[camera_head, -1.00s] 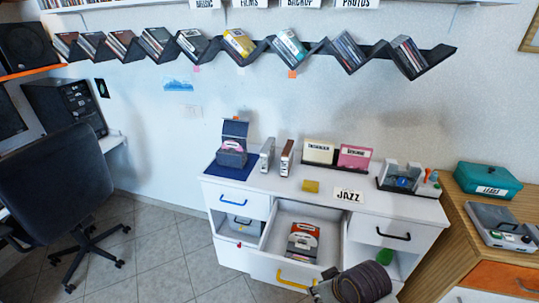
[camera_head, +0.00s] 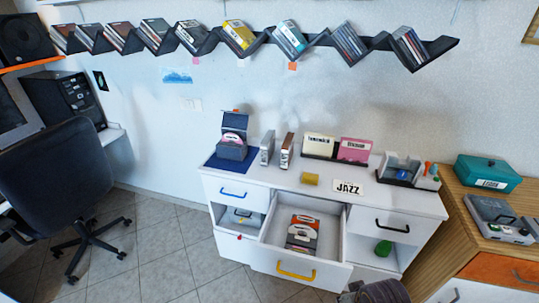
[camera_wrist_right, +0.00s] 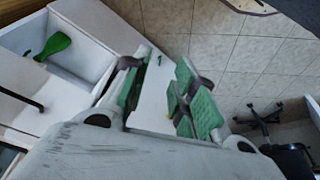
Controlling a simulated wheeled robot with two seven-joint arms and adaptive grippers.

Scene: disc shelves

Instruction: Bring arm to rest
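My right arm (camera_head: 383,291) shows only as a dark rounded part at the bottom edge of the head view, below the open drawer (camera_head: 345,235). In the right wrist view my right gripper (camera_wrist_right: 166,92) is open, its two green-padded fingers apart. A white surface shows between and behind the fingers, and nothing is seen held. I cannot tell from this view how near that surface is. My left gripper is not in view.
The white cabinet's middle drawer, with its yellow handle (camera_head: 296,271), is pulled out and holds an orange-and-black disc case (camera_head: 302,234). A black office chair (camera_head: 55,180) stands left. Tiled floor (camera_head: 160,245) lies free between chair and cabinet.

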